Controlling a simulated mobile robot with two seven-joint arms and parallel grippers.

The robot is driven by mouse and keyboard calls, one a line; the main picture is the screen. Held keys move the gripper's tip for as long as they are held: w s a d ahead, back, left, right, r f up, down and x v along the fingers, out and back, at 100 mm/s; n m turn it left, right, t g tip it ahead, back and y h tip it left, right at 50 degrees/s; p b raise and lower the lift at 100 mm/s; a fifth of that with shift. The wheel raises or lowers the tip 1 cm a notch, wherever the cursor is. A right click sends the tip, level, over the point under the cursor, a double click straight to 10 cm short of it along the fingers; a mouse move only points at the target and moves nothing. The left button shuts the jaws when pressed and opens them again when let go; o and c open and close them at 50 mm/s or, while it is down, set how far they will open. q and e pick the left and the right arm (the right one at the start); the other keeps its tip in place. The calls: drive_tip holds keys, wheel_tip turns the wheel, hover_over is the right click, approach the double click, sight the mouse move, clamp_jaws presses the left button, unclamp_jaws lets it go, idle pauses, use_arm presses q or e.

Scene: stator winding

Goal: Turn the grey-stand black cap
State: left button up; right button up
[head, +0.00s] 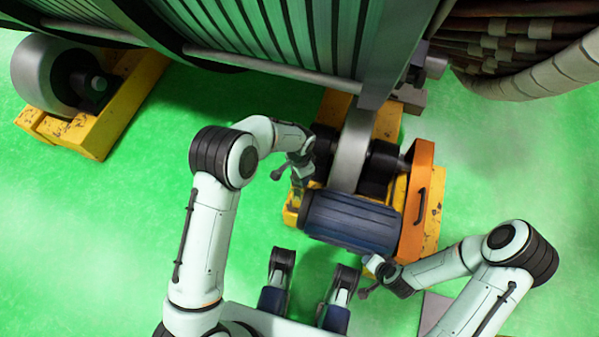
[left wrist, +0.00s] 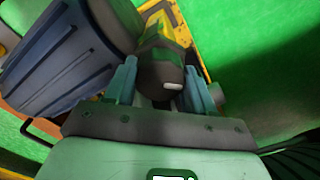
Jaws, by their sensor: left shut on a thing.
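My left gripper (head: 300,166) reaches in at the left end of a yellow roller unit, beside a blue ribbed motor (head: 350,221). In the left wrist view its two pale fingers (left wrist: 161,88) stand on either side of a dark faceted black cap (left wrist: 160,60) with a small pale mark, and they are shut on it. In the head view the cap is mostly hidden by the gripper. My right gripper (head: 377,278) is near the motor's lower right end, apart from it; its fingers are too small to read. I cannot make out a grey stand clearly.
A large grey ribbed stator (head: 290,40) spans the top, with copper-coloured windings (head: 500,45) at right. A grey roller wheel (head: 350,150) sits in the unit's yellow base, next to an orange bracket (head: 412,215). Another yellow roller stand (head: 105,110) is at upper left. Green floor is clear at left.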

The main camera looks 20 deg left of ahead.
use_arm(q)
drive_tip(key=m, duration=1.3)
use_arm(e)
drive_tip(key=shift+s+d+f, duration=0.1)
drive_tip(key=shift+s+f, duration=0.4)
drive_tip(key=shift+f, duration=0.05)
use_arm(q)
drive_tip(key=shift+m, duration=0.4)
drive_tip(key=o, duration=1)
drive_tip(key=shift+o, duration=0.2)
wheel_tip(320, 180, up, 3)
drive_tip(key=shift+r, duration=0.1)
wheel_tip(320, 180, up, 10)
drive_tip(key=p, duration=0.2)
drive_tip(key=shift+r+p, duration=0.15)
drive_tip(key=shift+p, duration=0.2)
use_arm(e)
drive_tip(key=shift+g+y, duration=0.4)
drive_tip(key=shift+g, duration=0.3)
drive_tip(key=s+a+r, duration=0.1)
drive_tip(key=r, duration=0.1)
drive_tip(key=s+a+r, duration=0.1)
drive_tip(key=s+r, duration=0.1)
drive_tip(key=shift+s+a, duration=0.1)
drive_tip(key=shift+a, duration=0.1)
